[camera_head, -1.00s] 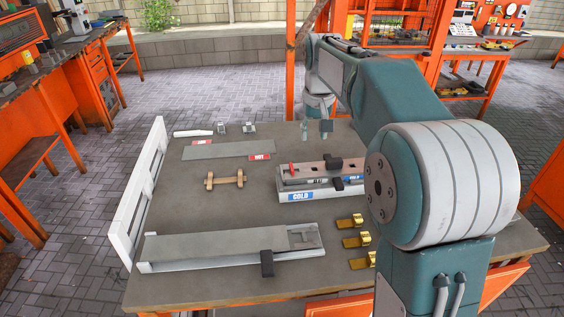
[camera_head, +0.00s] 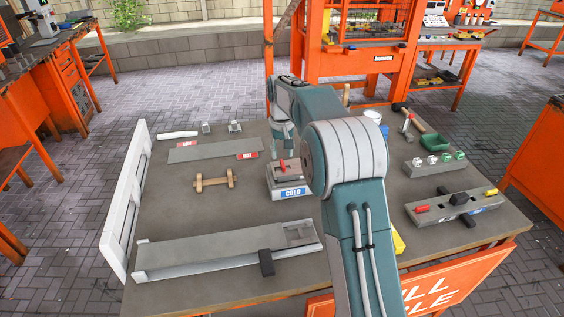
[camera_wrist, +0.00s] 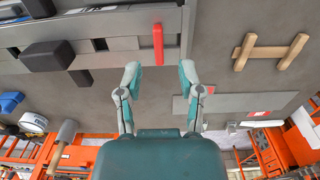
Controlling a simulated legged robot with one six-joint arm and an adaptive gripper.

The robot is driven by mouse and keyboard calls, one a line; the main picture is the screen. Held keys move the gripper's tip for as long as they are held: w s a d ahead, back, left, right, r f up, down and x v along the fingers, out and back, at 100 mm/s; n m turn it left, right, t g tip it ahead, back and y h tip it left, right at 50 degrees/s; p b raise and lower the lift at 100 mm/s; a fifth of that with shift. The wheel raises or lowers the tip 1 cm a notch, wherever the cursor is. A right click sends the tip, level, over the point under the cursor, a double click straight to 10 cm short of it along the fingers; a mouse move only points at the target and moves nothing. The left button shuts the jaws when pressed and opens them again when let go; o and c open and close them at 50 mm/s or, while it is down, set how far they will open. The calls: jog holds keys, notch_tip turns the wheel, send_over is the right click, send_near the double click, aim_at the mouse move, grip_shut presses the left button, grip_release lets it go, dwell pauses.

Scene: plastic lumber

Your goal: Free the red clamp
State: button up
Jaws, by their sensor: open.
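The red clamp (camera_head: 282,165) sits on a grey block on the white base marked COLD (camera_head: 291,193). In the wrist view the red clamp (camera_wrist: 158,44) is a slim upright bar at the end of the grey block (camera_wrist: 115,32). My gripper (camera_wrist: 160,73) is open and empty. Its two fingertips are on either side of the clamp's line, just short of it and not visibly touching it. In the head view my gripper (camera_head: 283,146) is small and partly hidden by my arm. My arm also covers the right part of the COLD base.
A grey panel (camera_head: 210,151) with red HOT labels and a wooden piece (camera_head: 214,180) lie left of the base. A long grey board (camera_head: 220,246) lies in front. Another holder (camera_head: 450,210) with red and yellow clamps is at right. A mallet (camera_head: 412,120) lies at back right.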

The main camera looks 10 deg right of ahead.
aim_at(283, 163)
notch_tip(283, 163, down, 3)
jog(key=shift+a+r, duration=0.1)
jog(key=shift+f, duration=0.6)
grip_shut()
